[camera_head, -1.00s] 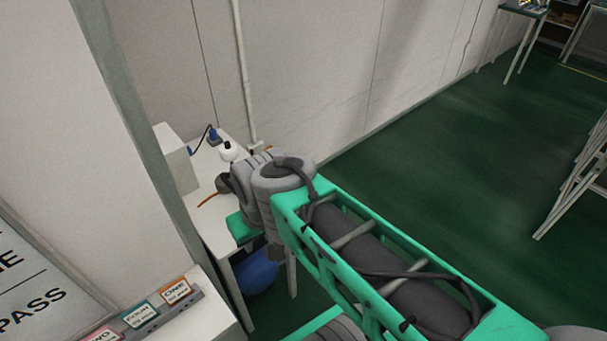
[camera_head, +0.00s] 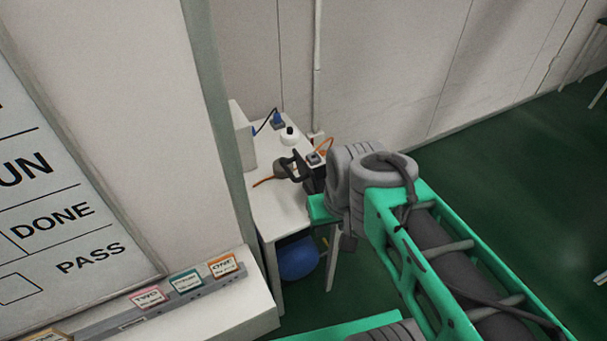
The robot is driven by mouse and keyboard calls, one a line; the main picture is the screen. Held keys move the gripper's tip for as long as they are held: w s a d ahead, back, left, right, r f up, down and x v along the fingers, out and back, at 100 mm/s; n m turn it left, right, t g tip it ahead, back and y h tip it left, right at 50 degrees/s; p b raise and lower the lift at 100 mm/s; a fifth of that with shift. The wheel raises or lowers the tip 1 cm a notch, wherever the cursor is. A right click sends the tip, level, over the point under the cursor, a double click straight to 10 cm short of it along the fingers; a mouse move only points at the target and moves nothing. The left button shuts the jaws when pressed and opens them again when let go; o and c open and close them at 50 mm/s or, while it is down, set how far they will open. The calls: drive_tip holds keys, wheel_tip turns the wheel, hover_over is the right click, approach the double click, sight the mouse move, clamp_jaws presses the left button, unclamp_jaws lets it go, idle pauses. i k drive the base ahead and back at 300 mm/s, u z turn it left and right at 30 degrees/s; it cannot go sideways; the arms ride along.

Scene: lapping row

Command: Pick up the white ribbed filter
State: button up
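No ribbed surface can be made out at this distance. A small white rounded thing with a dark top (camera_head: 290,137) stands towards the back of the narrow white table (camera_head: 280,208); I cannot tell whether it is the filter. My gripper (camera_head: 287,170) is over the table, in front of and below that white thing in the picture, and apart from it. Its dark fingers look spread, with white tabletop showing between them. My grey wrist and green arm hide the table's right side.
A white box (camera_head: 242,142) stands at the table's left edge, by a pillar. Blue (camera_head: 278,120) and orange-corded items lie at the back. A blue ball-like thing (camera_head: 297,258) is under the table. A ledge with labelled cards (camera_head: 185,282) is nearer. Green floor is free at right.

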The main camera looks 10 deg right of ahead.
sight(290, 137)
drive_tip(key=k, duration=0.5)
drive_tip(key=z, duration=1.1)
drive_tip(key=i, duration=3.95)
drive_tip(key=u, duration=5.5)
drive_tip(key=i, duration=0.1)
